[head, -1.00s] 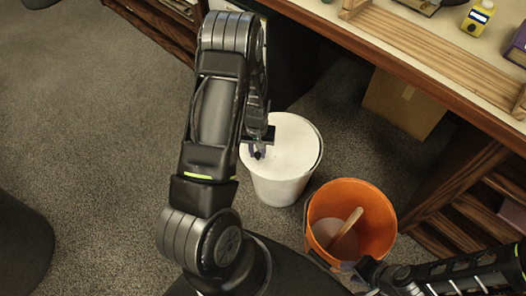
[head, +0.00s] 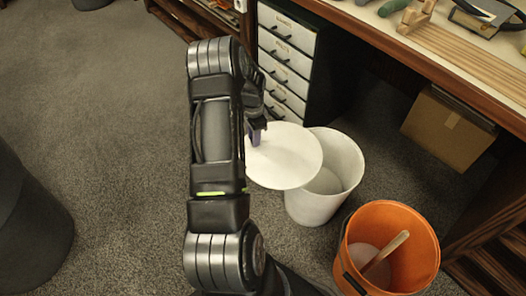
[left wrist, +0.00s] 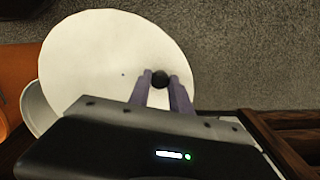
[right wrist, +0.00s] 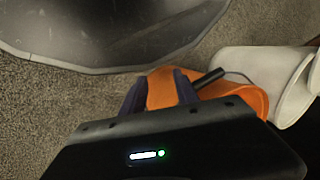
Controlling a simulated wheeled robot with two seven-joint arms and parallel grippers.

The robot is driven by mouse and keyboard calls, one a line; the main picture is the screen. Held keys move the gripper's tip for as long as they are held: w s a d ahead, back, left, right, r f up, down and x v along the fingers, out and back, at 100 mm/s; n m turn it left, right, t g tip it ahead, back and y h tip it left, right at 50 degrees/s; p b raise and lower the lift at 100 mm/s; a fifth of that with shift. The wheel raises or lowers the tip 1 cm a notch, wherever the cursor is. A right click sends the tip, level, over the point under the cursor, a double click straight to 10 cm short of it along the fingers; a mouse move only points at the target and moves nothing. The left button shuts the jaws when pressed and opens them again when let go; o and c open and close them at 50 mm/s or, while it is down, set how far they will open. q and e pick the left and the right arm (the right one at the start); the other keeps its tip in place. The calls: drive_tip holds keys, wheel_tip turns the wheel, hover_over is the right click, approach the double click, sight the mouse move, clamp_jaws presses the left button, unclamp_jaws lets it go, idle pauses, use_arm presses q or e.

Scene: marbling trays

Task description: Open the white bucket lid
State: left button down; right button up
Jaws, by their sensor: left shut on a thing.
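The white lid (head: 290,160) is off the white bucket's (head: 315,208) rim and overlaps its left side in the head view. The bucket stands on the carpet with its opening partly uncovered and its inside showing. My left gripper (head: 256,137) is shut on the lid's small dark knob (left wrist: 160,78). The left wrist view shows the lid (left wrist: 105,50) below the fingers, with part of the bucket (left wrist: 38,105) past its edge.
An orange bucket (head: 355,222) with a wooden stick (head: 386,250) stands close in front of the white one. A drawer unit (head: 287,62) and desk (head: 360,32) are behind, with a cardboard box (head: 448,130) below.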

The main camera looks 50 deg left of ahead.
use_arm(q)
drive_tip(key=a+m, duration=0.1)
drive_tip(key=w+a+m+b, duration=0.1)
drive_tip(key=a, duration=0.1)
drive_tip(key=a+b, duration=0.1)
drive_tip(key=a, duration=0.1)
drive_tip(key=shift+w+f+m, duration=0.15)
drive_tip(key=shift+w+m, duration=0.25)
drive_tip(key=shift+w+a+m, duration=0.4)
drive_tip(key=shift+a+m, duration=0.1)
drive_tip(key=shift+a, duration=0.1)
drive_tip(key=c, duration=1.2)
unclamp_jaws()
drive_tip(key=shift+o, duration=0.2)
drive_tip(key=shift+r, duration=0.25)
wheel_tip(320, 180, up, 8)
drive_tip(key=p, duration=0.1)
drive_tip(key=shift+f, duration=0.2)
drive_tip(key=shift+p, duration=0.3)
